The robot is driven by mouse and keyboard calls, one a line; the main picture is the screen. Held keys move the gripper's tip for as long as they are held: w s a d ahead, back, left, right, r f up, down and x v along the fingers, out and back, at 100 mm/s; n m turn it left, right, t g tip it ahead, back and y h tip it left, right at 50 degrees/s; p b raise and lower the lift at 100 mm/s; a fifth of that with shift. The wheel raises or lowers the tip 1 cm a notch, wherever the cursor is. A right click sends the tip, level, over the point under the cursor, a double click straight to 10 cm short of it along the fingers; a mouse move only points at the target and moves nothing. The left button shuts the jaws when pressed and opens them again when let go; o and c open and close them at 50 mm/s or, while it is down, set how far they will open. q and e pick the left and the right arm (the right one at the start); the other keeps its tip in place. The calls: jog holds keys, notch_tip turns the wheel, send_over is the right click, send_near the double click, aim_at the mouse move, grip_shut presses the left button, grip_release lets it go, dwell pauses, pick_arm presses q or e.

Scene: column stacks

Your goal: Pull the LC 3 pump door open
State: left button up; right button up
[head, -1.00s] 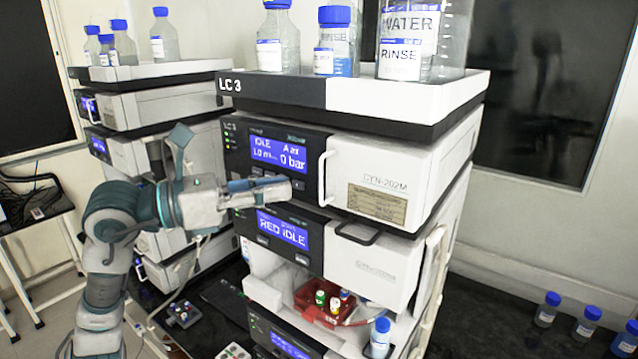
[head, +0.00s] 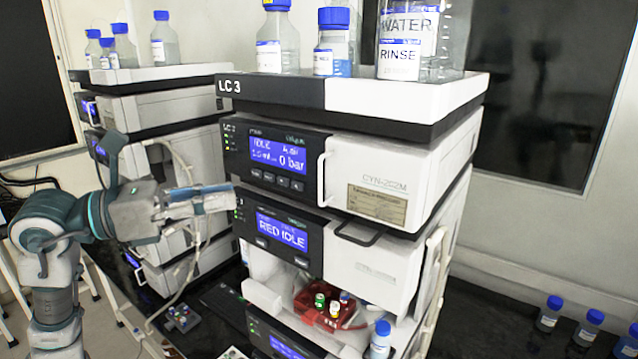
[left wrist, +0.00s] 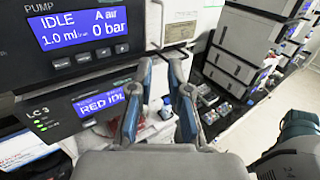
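The LC 3 pump is the upper unit of the near stack, with a blue display (head: 277,155) reading IDLE and 0 bar. Its white door (head: 400,165) looks closed, flush with the unit. A white vertical handle (head: 322,180) stands on the door's left edge; it also shows in the left wrist view (left wrist: 154,22). My left gripper (head: 230,195) is in front of the stack, left of the handle and apart from it. In the left wrist view its two fingers (left wrist: 161,75) are spread with nothing between them. My right gripper is not in view.
Below the pump is a unit reading RED IDLE (head: 282,232) with a dark handle (head: 358,234). A red tray (head: 312,312) with vials sits lower. Bottles, including a WATER RINSE bottle (head: 405,60), stand on top. Another stack (head: 160,105) stands to the left.

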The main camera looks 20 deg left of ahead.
pick_arm(q)
jog(key=shift+v, duration=2.45)
jog(key=v, duration=1.2)
jog(key=shift+d, duration=0.1)
